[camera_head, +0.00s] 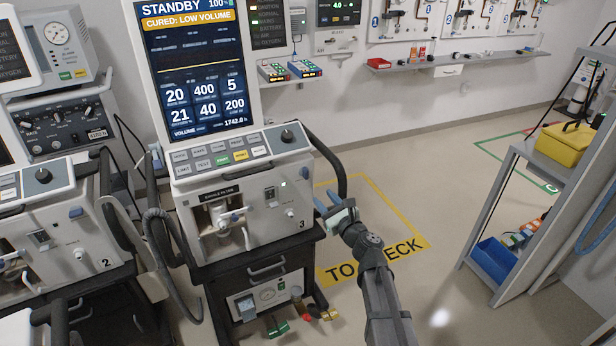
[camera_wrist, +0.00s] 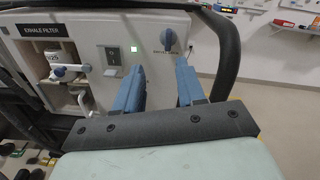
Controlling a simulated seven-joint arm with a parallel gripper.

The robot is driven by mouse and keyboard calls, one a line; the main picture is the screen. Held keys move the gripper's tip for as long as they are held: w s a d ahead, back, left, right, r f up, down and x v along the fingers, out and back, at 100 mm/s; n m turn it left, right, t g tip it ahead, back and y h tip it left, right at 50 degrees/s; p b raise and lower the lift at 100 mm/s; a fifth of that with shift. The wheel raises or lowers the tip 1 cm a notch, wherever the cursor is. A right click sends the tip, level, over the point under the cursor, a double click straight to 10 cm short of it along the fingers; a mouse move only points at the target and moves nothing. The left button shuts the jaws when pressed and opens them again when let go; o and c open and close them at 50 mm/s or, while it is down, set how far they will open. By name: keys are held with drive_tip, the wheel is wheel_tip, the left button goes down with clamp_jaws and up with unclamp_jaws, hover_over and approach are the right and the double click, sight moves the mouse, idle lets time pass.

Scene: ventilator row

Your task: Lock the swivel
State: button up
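Ventilator 3 (camera_head: 245,190) stands in the middle of the head view. Its exhale filter bay holds a white fitting with a blue-ended lever (camera_head: 235,217); this lever also shows at the left of the wrist view (camera_wrist: 70,70). I cannot tell whether this fitting is the swivel or whether it is locked. My gripper (camera_head: 329,203) is open and empty in front of the panel's right side. Its two blue fingers (camera_wrist: 158,78) are apart and point at the panel.
A dark bent rail (camera_wrist: 222,45) runs along the ventilator's right side, close to my gripper. Ventilator 2 (camera_head: 70,235) and a grey hose (camera_head: 160,255) are at left. A shelf rack (camera_head: 515,180) with a yellow case stands at right. The floor between is clear.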

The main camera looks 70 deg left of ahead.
sight(307, 175)
drive_tip(key=m, duration=0.1)
drive_tip(key=w+m+t, duration=0.1)
drive_tip(key=m, duration=0.1)
drive_tip(key=shift+a+f, duration=0.15)
drive_tip(key=shift+a, duration=0.05)
drive_tip(key=a, duration=0.9)
drive_tip(key=s+a, duration=0.1)
drive_tip(key=a, duration=0.3)
drive_tip(key=shift+a, duration=0.25)
clamp_jaws()
